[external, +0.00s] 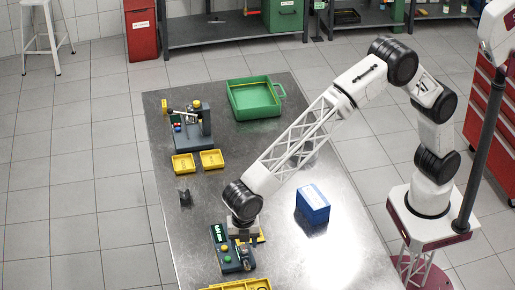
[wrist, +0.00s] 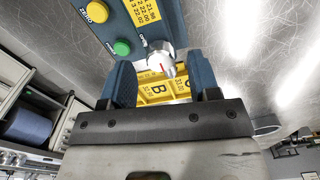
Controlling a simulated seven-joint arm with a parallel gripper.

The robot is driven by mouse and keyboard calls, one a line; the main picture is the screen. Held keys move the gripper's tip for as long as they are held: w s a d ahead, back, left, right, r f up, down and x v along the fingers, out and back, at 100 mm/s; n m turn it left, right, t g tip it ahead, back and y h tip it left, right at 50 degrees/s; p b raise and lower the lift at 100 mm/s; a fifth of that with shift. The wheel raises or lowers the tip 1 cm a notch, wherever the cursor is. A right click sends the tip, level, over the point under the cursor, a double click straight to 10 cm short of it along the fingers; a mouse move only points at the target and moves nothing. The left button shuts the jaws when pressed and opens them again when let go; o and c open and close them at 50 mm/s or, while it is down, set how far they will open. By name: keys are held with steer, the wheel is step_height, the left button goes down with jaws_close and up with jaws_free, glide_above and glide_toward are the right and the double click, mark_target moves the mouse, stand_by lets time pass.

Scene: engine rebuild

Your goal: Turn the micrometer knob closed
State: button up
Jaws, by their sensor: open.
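The micrometer station (external: 222,249) is a dark blue box with a lit display and coloured buttons, near the front of the table. In the wrist view its panel (wrist: 148,14) carries a yellow button, a green button and a yellow number label. The silver micrometer knob (wrist: 160,58), with a red mark, stands out from the panel's lower edge. My gripper (wrist: 160,72) is open, with one blue finger to each side of the knob; whether either touches it I cannot tell. In the external view my gripper (external: 244,236) is low over the station and hides part of it.
A yellow tray marked B (wrist: 158,88) lies just past the knob. A blue box (external: 312,204) stands right of my arm. Two small yellow trays (external: 183,164), a dark fixture (external: 194,140) and a green tray (external: 281,105) stand farther back. The table's left middle is mostly clear.

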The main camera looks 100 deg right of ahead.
steer(key=shift+r, duration=3.05)
steer(key=shift+s+d+r, duration=0.15)
steer(key=shift+d+r, duration=0.05)
steer(key=s+d+r+m+t, duration=0.1)
steer(key=s+d+r+m, duration=0.4)
steer(key=s+d, duration=0.7)
steer(key=s+d+r+m, duration=0.4)
steer(key=s+d+r, duration=0.4)
steer(key=s, duration=0.7)
steer(key=s+d+f+m, duration=0.2)
steer(key=s+d, duration=0.1)
steer(key=s, duration=0.6)
steer(key=s+d+f+m+t, duration=0.1)
steer(key=s+d+f+m, duration=0.1)
steer(key=s, duration=0.8)
steer(key=s+d+f+m, duration=0.2)
steer(key=s+d+m, duration=0.1)
steer(key=s, duration=0.6)
steer(key=shift+s+d+m+t, duration=0.25)
steer(key=shift+d+m+t, duration=0.05)
steer(key=shift+d, duration=0.25)
